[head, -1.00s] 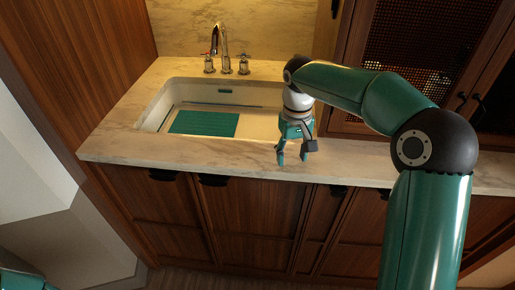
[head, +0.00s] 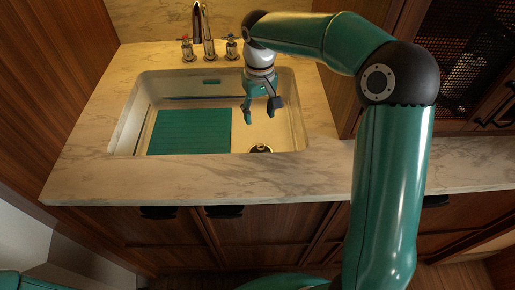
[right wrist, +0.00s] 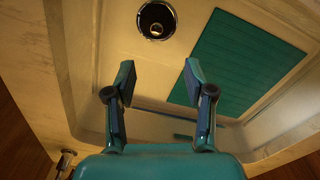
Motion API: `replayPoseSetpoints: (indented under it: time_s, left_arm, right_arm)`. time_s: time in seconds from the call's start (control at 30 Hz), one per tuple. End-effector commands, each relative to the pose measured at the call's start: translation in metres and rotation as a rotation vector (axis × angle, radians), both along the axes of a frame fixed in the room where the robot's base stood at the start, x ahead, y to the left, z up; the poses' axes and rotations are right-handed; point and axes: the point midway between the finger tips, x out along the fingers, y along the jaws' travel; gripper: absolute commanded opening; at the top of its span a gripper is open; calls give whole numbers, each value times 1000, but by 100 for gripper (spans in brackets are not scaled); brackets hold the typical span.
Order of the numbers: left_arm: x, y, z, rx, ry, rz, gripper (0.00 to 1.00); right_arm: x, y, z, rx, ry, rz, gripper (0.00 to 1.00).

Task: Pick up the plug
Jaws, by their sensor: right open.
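A round drain fitting (head: 260,148) with a brass-coloured rim sits in the floor of the sink (head: 127,125), near its front right. In the right wrist view it is a dark round opening with a bright rim and a small metal piece (right wrist: 156,30) in it. I cannot tell whether that piece is the plug. My right gripper (head: 259,114) points down over the right part of the sink, open and empty. In the right wrist view its two fingers (right wrist: 159,76) stand apart, with the drain beyond the gap between them. My left gripper is not in view.
A teal ribbed mat (head: 189,132) lies in the sink, left of the drain. The tap (head: 208,32) with its two handles stands behind the sink. The sink walls enclose the gripper's area. The marble counter (head: 180,188) in front is bare.

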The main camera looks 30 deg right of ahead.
Motion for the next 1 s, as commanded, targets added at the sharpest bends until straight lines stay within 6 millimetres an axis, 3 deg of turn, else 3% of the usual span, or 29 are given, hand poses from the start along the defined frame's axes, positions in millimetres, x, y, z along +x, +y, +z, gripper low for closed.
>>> replayPoseSetpoints:
  time_s: [0.2,0.4,0.73,1.0]
  left_arm:
    - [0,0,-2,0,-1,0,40]
    - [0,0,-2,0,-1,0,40]
    - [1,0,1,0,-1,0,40]
    - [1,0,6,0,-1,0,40]
  right_arm:
    - [-1,-1,-49,1,7,-2,54]
    - [0,-1,-84,0,4,-1,54]
    - [0,-2,-108,1,4,-1,54]
    - [1,-6,-144,1,4,1,54]
